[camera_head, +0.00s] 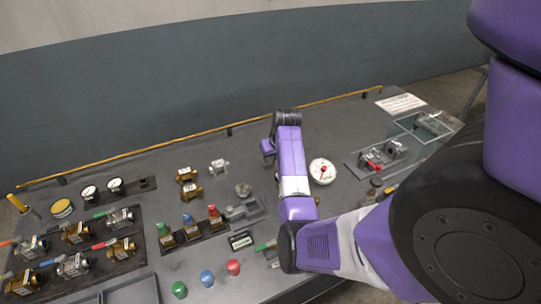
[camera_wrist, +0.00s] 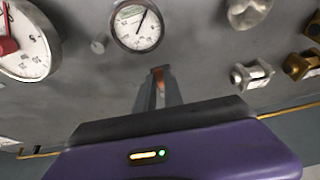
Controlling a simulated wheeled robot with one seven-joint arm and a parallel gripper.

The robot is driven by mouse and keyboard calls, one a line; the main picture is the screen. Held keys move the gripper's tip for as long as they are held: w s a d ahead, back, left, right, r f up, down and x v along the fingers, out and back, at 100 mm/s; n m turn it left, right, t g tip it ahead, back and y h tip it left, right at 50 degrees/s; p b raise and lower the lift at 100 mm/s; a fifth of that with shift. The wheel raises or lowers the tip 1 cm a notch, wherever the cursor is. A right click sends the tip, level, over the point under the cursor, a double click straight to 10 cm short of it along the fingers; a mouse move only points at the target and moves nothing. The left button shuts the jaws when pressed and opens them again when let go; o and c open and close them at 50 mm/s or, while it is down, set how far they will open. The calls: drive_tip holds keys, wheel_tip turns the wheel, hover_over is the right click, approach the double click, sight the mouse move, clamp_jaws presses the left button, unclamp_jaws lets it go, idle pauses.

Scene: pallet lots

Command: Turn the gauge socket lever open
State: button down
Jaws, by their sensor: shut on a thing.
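My gripper (camera_wrist: 157,80) points down at the grey panel in the wrist view, its two narrow fingers close together. A small orange-red piece, which looks like the gauge socket lever (camera_wrist: 157,70), shows between the fingertips, mostly covered by them. My gripper is shut on it. A round white pressure gauge (camera_wrist: 138,26) with a black needle sits just beyond the fingertips. How far the lever is turned cannot be seen. In the head view my arm covers the lever and this gauge.
A larger white dial with a red knob (camera_head: 322,171) is close to the right of my arm. Brass valves (camera_head: 187,175) and a silver valve (camera_head: 219,166) are to the left. A clear-walled box (camera_head: 420,130) stands at right. Several lever valves fill the left side.

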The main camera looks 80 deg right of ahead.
drive_tip(key=shift+s+d+n, duration=0.15)
drive_tip(key=shift+n, duration=0.35)
drive_tip(key=c, duration=1.5)
unclamp_jaws()
drive_tip(key=shift+o, duration=0.2)
drive_tip(key=v, duration=0.7)
drive_tip(key=shift+s+r+b, duration=0.2)
drive_tip(key=shift+r+b, duration=0.15)
drive_tip(key=shift+r, duration=0.05)
